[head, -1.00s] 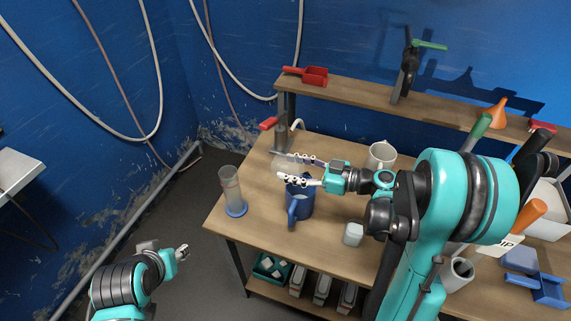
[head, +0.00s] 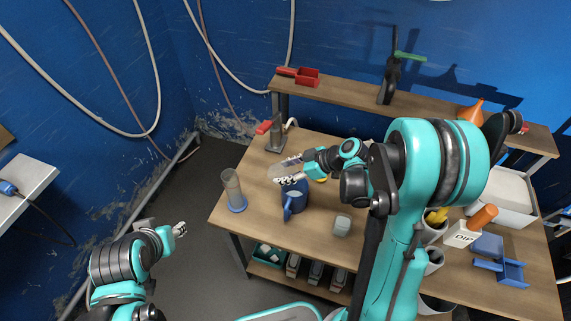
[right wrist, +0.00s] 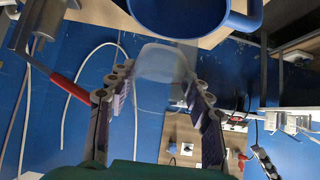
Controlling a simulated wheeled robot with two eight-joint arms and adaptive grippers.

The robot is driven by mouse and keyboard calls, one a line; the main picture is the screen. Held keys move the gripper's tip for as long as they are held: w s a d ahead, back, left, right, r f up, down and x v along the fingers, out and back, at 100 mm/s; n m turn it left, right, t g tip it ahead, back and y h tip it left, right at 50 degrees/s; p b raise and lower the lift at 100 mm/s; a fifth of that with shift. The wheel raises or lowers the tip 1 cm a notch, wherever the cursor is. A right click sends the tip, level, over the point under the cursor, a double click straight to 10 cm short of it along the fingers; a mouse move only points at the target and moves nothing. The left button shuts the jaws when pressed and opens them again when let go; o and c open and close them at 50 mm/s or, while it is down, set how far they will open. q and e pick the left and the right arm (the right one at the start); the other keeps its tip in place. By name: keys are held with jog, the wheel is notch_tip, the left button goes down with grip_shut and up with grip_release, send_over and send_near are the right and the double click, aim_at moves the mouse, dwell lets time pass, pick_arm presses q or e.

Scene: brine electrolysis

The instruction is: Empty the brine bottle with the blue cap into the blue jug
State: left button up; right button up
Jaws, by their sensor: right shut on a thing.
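The blue jug (head: 295,205) stands on the wooden bench, its handle toward the front; its rim also shows at the top of the right wrist view (right wrist: 180,18). My right gripper (head: 287,172) is shut on a translucent bottle (right wrist: 165,68), which also shows faintly in the head view (head: 279,172). The gripper is just above and behind the jug. The wrist view is rolled over, with the jug at its top. No blue cap shows on the bottle, and its liquid cannot be made out. My left gripper (head: 180,229) is away from the bench at lower left; its jaw opening is unclear.
A clear cylinder with a blue base (head: 233,190) stands left of the jug. A small pale container (head: 341,225) stands to its right. A raised shelf (head: 350,97) runs along the back. Blue bins (head: 500,265) lie at right.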

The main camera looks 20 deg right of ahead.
jog(key=r+g+h+p, duration=0.1)
jog(key=h+p, duration=0.1)
jog(key=r+g+h+p, duration=0.1)
jog(key=h+p, duration=0.1)
jog(key=p, duration=0.1)
jog(key=shift+g, duration=0.3)
jog(key=shift+s+d+g+h+p, duration=0.1)
jog(key=shift+d+g+h+p, duration=0.1)
jog(key=shift+g+h, duration=0.25)
jog(key=shift+s+d+g+h+p, duration=0.1)
jog(key=shift+g+h+p, duration=0.15)
jog(key=shift+h, duration=0.4)
jog(key=shift+s+d+g+h, duration=0.15)
jog(key=shift+d+g+h, duration=0.15)
jog(key=shift+g+h, duration=0.55)
jog(key=shift+s, duration=0.1)
